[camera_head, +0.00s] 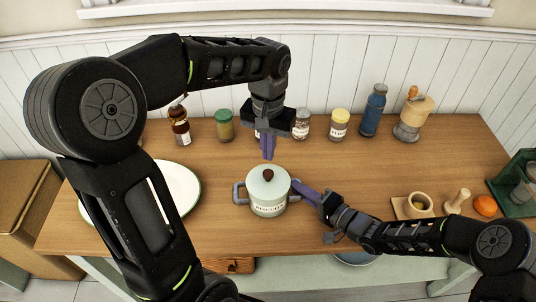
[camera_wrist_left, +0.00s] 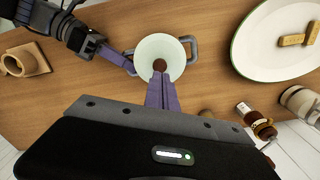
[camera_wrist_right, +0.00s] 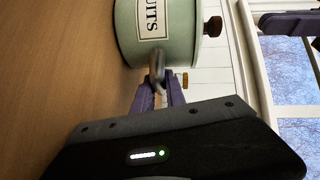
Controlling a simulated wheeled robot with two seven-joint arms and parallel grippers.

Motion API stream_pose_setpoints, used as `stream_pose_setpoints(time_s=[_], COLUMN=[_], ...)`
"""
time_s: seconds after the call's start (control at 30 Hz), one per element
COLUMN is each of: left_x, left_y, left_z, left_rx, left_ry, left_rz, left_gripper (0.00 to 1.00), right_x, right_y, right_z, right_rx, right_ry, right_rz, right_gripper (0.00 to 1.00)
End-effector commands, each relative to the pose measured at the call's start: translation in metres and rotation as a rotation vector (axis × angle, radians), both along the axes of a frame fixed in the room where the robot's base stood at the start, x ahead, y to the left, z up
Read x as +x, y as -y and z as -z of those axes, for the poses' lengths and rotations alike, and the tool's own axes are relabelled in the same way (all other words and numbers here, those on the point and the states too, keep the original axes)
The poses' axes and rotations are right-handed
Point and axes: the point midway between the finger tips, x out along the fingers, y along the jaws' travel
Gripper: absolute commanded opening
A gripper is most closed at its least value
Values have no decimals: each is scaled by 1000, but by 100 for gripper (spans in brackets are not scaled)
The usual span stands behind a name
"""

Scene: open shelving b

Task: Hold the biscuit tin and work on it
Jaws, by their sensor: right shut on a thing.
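The biscuit tin (camera_head: 267,197) is pale green with a BISCUITS label, two side handles and a lid with a brown knob (camera_head: 268,174). It stands upright on the wooden counter, lid on. It also shows in the left wrist view (camera_wrist_left: 176,59) and the right wrist view (camera_wrist_right: 180,30). My right gripper (camera_head: 297,188) is shut on the tin's right handle (camera_wrist_right: 157,65). My left gripper (camera_head: 268,157) points down just above the knob, its fingers together and nothing visible between them. In the left wrist view, its fingertips overlap the knob's lower edge.
A white plate (camera_wrist_left: 262,62) with biscuits (camera_wrist_left: 292,40) lies left of the tin, partly behind my left arm. Jars, a blue bottle (camera_head: 373,110) and a wooden grinder (camera_head: 413,115) line the back. A mug (camera_head: 418,205) and an orange item (camera_head: 485,205) stand right.

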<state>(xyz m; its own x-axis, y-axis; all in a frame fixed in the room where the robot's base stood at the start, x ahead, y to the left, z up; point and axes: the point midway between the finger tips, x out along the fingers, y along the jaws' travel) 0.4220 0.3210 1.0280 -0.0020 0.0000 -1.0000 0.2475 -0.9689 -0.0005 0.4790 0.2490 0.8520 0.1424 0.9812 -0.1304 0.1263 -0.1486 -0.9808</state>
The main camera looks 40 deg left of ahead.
Motion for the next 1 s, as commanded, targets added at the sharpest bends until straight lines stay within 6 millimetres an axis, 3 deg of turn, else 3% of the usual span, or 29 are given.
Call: stream_pose_setpoints(time_s=[0.43, 0.47, 0.73, 1.0], left_x=[0, 0, 0, 0], left_y=[0, 0, 0, 0], left_z=[-11, -11, -11, -11], left_rx=[0, 0, 0, 0], left_ry=[0, 0, 0, 0], left_rz=[0, 0, 0, 0], left_gripper=[0, 0, 0, 0], right_x=[0, 0, 0, 0], right_y=[0, 0, 0, 0], right_z=[0, 0, 0, 0], right_rx=[1, 1, 0, 0], right_ry=[0, 0, 0, 0], right_rz=[0, 1, 0, 0], right_gripper=[0, 18, 40, 41])
